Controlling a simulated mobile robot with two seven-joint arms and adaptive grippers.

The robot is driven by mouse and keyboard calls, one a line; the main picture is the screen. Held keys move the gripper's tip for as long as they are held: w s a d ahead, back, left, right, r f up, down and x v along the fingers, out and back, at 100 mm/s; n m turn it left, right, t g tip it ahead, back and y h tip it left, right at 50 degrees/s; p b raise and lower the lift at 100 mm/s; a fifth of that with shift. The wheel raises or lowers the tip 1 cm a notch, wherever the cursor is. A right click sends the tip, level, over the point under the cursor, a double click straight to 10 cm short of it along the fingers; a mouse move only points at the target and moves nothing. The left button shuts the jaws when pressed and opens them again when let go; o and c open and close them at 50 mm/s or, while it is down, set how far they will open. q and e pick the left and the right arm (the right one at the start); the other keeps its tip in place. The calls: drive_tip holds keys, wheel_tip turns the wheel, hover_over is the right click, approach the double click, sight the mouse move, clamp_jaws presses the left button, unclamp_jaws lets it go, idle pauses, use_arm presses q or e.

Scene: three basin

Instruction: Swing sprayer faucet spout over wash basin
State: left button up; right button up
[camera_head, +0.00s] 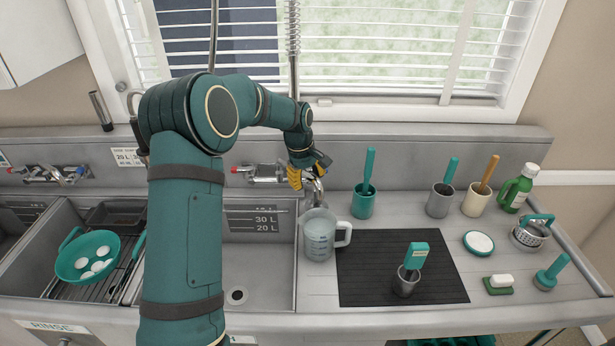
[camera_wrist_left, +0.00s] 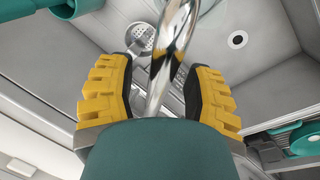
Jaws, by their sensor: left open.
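The chrome faucet spout (camera_head: 315,187) shows just past my left gripper in the head view, at the right rear edge of the wash basin (camera_head: 258,262), near a clear measuring jug (camera_head: 319,240). In the left wrist view the spout (camera_wrist_left: 172,45) is a shiny tube running between the two yellow fingers. My left gripper (camera_head: 306,178) is open around the spout, one finger on each side (camera_wrist_left: 163,75). Whether either finger touches it I cannot tell. My arm hides part of the faucet and the basin's left side. My right gripper is not in view.
A dark mat (camera_head: 385,285) bears a metal cup with a teal-handled tool (camera_head: 413,262). Several brush cups stand behind it. A teal colander (camera_head: 83,258) with white pieces sits in the left basin. A coiled spring hose (camera_head: 293,35) rises above the faucet.

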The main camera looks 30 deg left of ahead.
use_arm(q)
clamp_jaws()
